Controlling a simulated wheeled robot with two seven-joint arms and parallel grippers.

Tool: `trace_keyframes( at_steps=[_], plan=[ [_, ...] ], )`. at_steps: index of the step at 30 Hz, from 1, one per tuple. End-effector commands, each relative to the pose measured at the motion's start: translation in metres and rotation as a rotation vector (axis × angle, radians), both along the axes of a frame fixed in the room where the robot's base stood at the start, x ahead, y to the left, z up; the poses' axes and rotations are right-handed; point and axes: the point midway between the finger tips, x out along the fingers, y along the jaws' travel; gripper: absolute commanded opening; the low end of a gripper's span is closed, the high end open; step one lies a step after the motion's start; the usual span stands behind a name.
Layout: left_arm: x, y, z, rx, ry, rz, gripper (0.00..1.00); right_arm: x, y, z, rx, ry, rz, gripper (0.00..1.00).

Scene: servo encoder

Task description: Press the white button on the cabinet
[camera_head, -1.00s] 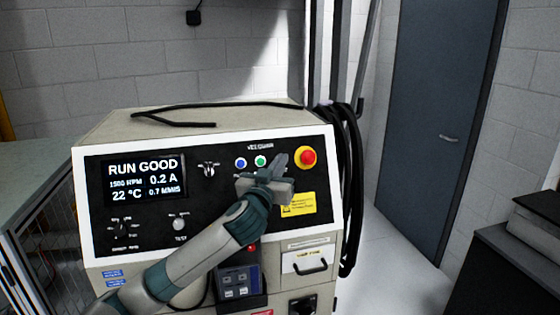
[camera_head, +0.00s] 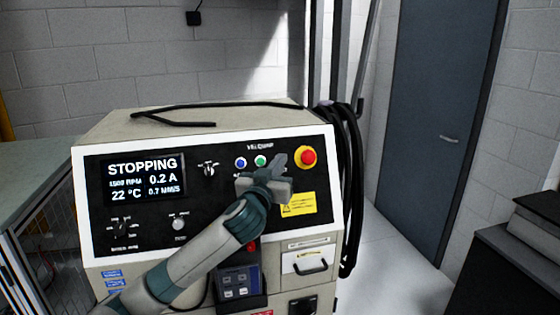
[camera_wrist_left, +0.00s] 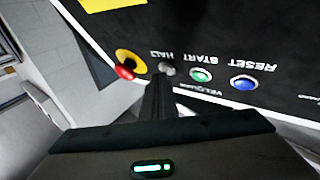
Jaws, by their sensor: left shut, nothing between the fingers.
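The cabinet (camera_head: 220,213) has a black front panel whose display (camera_head: 143,179) reads "STOPPING". In the left wrist view, the whitish button (camera_wrist_left: 167,69) sits under the HALT label, between the green START button (camera_wrist_left: 201,75) and the red emergency stop (camera_wrist_left: 125,70). My right gripper is not in view.
A blue button (camera_head: 241,163) and the green button (camera_head: 260,161) lie left of the fingertips. The red emergency stop (camera_head: 307,157) on its yellow base is close on the right. Black cables (camera_head: 350,190) hang at the cabinet's right side.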

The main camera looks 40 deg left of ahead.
Motion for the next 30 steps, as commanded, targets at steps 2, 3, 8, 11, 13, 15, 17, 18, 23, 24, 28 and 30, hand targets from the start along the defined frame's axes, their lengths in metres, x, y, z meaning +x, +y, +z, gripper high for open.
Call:
trace_keyframes(
  at_steps=[2, 3, 8, 11, 13, 15, 17, 18, 23, 24, 28, 30],
  plan=[
    [0.0, 0.0, 0.0, 0.0, 0.0, 0.0, 0.0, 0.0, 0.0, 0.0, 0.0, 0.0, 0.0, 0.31],
    [0.0, 0.0, 0.0, 0.0, 0.0, 0.0, 0.0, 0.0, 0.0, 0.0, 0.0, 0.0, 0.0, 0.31],
    [-0.002, -0.003, 0.002, -0.001, 0.0, 0.0, 0.0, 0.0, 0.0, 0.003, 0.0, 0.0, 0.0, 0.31],
    [-0.004, -0.005, 0.004, -0.002, 0.0, 0.0, 0.0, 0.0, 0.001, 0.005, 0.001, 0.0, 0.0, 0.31],
    [-0.005, -0.007, 0.004, -0.001, 0.001, 0.0, 0.0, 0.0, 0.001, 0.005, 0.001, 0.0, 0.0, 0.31],
    [-0.006, -0.007, 0.004, -0.001, 0.001, 0.001, 0.0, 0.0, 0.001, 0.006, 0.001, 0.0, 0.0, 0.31],
    [-0.006, -0.007, 0.004, 0.0, 0.001, 0.001, 0.0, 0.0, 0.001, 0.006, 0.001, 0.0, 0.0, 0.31],
    [-0.006, -0.007, 0.004, 0.0, 0.001, 0.001, 0.0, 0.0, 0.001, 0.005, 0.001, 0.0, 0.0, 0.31],
    [-0.006, -0.007, 0.004, 0.0, 0.0, 0.001, 0.0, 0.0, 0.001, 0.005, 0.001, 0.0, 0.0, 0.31],
    [-0.006, -0.007, 0.005, 0.0, 0.0, 0.001, 0.0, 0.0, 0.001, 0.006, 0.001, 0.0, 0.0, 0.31],
    [-0.008, -0.01, 0.007, -0.001, 0.0, 0.0, 0.0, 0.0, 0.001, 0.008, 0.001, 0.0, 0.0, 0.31],
    [-0.01, -0.013, 0.009, -0.001, 0.0, -0.001, 0.0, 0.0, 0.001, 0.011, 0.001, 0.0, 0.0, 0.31]
  ],
)
